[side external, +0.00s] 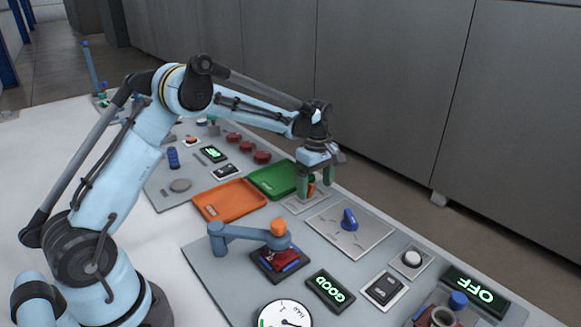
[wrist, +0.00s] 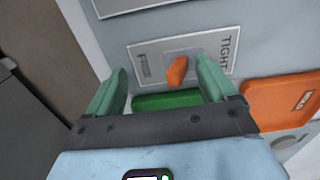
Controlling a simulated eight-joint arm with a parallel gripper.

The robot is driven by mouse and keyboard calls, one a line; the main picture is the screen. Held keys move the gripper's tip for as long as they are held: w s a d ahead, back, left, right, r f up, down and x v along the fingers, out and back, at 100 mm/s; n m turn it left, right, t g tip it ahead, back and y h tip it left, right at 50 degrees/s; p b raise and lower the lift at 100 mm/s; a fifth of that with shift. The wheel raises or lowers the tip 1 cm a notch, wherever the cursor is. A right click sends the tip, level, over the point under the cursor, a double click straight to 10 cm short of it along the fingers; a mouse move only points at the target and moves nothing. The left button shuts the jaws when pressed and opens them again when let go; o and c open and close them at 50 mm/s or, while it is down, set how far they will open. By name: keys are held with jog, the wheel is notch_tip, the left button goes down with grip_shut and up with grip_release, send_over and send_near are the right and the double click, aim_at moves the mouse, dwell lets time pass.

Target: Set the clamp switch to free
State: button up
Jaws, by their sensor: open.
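The clamp switch is an orange lever (wrist: 177,72) on a pale plate marked FREE at the left and TIGHT at the right in the wrist view. The lever shows between those words; I cannot tell which setting it is in. In the side external view the lever (side external: 312,189) is partly hidden by my fingers. My gripper (wrist: 162,66) is open, its green fingers on either side of the lever with gaps showing. In the side external view my gripper (side external: 316,184) is low over the switch plate (side external: 296,207).
A green tray (side external: 270,180) and an orange tray (side external: 228,200) lie beside the switch. A blue knob (side external: 349,218) on a plate stands on the other side. A blue clamp arm (side external: 232,233) with an orange cap is nearer the camera.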

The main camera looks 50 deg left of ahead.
notch_tip(320, 180, up, 6)
dwell(0.6)
jog(key=shift+r, duration=0.2)
jog(key=s+d+r+m+t, duration=0.3)
jog(key=s+d+r+m, duration=0.2)
jog(key=s+r+m, duration=0.4)
jog(key=s+d+f+m+t, duration=0.1)
jog(key=s+m+t, duration=0.1)
jog(key=s+m, duration=0.2)
jog(key=s+d+f+m+t, duration=0.2)
jog(key=s+m, duration=0.3)
jog(key=s, duration=0.3)
jog(key=shift+s+f, duration=0.25)
jog(key=shift+f, duration=0.05)
